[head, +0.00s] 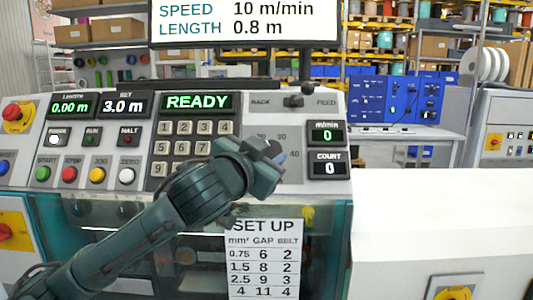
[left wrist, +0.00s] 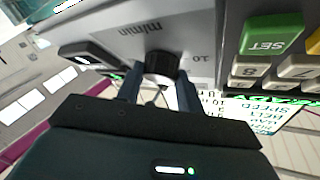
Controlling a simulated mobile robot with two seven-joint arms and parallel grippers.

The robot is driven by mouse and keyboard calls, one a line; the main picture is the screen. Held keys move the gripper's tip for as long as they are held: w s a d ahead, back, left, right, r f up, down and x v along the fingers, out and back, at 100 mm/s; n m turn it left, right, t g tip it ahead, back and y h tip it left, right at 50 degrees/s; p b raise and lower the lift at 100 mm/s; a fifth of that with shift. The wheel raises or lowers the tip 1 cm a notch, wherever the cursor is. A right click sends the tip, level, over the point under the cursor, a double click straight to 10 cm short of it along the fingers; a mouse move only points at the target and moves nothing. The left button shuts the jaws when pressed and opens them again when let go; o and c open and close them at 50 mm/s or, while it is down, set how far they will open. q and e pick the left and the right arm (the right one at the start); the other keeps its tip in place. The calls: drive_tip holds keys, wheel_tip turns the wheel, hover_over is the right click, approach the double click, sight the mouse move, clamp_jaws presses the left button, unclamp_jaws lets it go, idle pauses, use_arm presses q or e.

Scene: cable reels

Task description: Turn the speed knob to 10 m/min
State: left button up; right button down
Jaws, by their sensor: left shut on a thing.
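The black speed knob (left wrist: 160,68) is on the grey panel in the left wrist view, with "m/min" and "10" printed near it. My left gripper (head: 276,156) is at the panel, and its two fingers are closed on the sides of the knob. In the head view the gripper hides the knob, and some dial numbers show around it. I cannot tell which mark the knob points to. The m/min readout (head: 326,133) shows 0. The sign (head: 245,20) above reads SPEED 10 m/min and LENGTH 0.8 m. My right gripper is not in view.
Left of the knob is a keypad (head: 195,128) under a READY display (head: 198,102). A BACK/FEED lever (head: 294,100) stands above the knob. The COUNT readout (head: 329,169) shows 0. A SET UP card (head: 264,258) hangs below. A white surface (head: 420,220) lies to the right.

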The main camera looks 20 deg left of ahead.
use_arm(q)
drive_tip(key=shift+f, duration=0.15)
drive_tip(key=shift+c, duration=0.5)
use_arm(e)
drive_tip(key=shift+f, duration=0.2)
